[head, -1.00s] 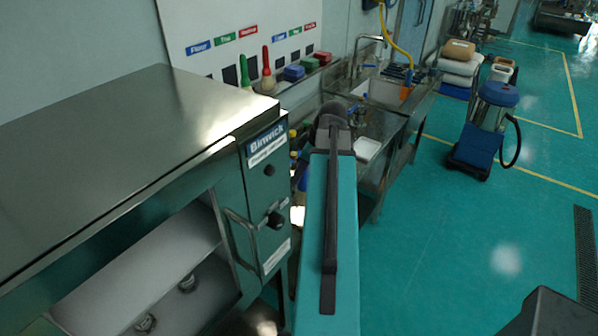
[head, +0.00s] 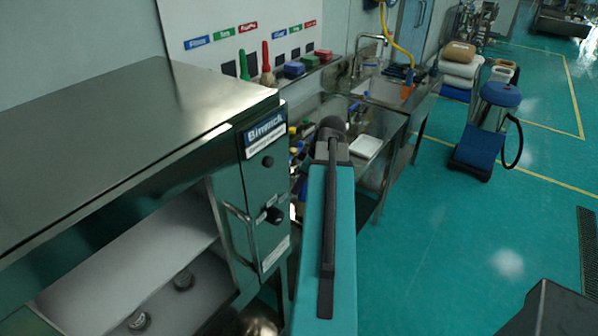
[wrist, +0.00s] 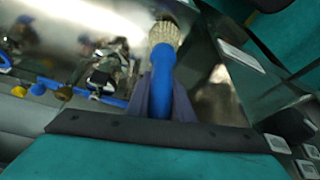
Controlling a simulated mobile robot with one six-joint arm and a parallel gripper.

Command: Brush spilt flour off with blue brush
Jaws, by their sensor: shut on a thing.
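The blue brush (wrist: 163,72) is in my gripper (wrist: 161,98), its blue handle between the two grey fingers in the wrist view. Its pale round bristle head (wrist: 164,36) points away, in front of a shiny steel surface (wrist: 85,20). I cannot tell whether the bristles touch that surface. In the head view my own teal arm hides the gripper and brush. I cannot make out any spilt flour for certain in either view.
A steel cabinet with a labelled control panel (head: 264,190) stands close on the left. Clamp-like metal fittings (wrist: 103,72) and blue and yellow parts lie left of the brush. A sink bench (head: 386,92) stands behind.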

